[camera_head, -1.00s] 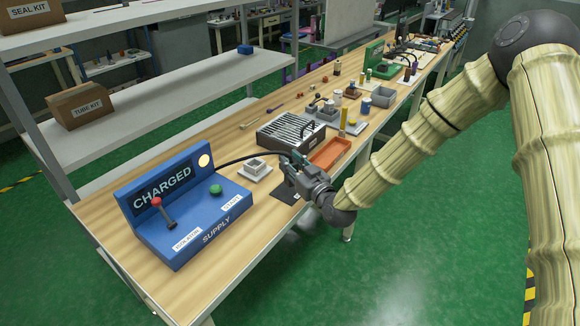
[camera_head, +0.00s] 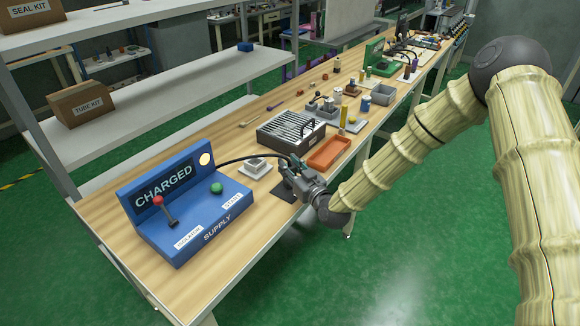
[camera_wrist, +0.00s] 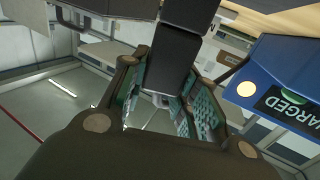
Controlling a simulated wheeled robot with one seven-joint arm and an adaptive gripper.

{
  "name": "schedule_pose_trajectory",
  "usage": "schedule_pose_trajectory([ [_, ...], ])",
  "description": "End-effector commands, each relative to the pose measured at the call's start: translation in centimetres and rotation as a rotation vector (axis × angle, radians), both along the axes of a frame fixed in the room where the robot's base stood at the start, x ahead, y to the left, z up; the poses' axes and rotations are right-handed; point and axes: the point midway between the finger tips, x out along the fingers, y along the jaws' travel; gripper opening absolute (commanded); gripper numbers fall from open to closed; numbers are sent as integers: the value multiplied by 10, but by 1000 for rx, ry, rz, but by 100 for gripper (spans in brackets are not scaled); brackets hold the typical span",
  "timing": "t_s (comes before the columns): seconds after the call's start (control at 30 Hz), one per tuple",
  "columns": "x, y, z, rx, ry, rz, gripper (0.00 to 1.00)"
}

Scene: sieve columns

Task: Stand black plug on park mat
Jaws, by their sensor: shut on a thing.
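My gripper (camera_head: 291,172) is low over the front edge of the bench and shut on the black plug. The black plug (camera_wrist: 172,62) shows in the wrist view as a dark block between the teal-padded fingers (camera_wrist: 168,95); in the head view the gripper mostly hides it. A black cable (camera_head: 245,159) arcs from the blue supply unit to the gripper. The park mat (camera_head: 284,196), a dark flat patch on the bench, lies under and just in front of the gripper, partly covered by it. Whether the plug touches the mat cannot be told.
The blue supply unit (camera_head: 205,222) reading CHARGED stands to the left, with a red-knobbed lever and green button. A small grey-white square socket (camera_head: 257,166) sits behind the gripper. A slatted grey box (camera_head: 291,134) and an orange tray (camera_head: 330,152) stand to the right.

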Motion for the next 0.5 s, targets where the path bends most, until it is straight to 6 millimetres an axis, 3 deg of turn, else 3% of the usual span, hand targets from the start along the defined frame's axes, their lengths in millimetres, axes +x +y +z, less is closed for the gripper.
schedule_pose_trajectory([
  [0.13, 0, 0, -4, 0, 0, 0, 6],
  [0.17, 0, 0, -3, 0, 0, 0, 35],
  [0.27, 0, 0, -3, 0, 0, 0, 51],
  [0.5, 0, 0, -2, 0, 0, 0, 51],
])
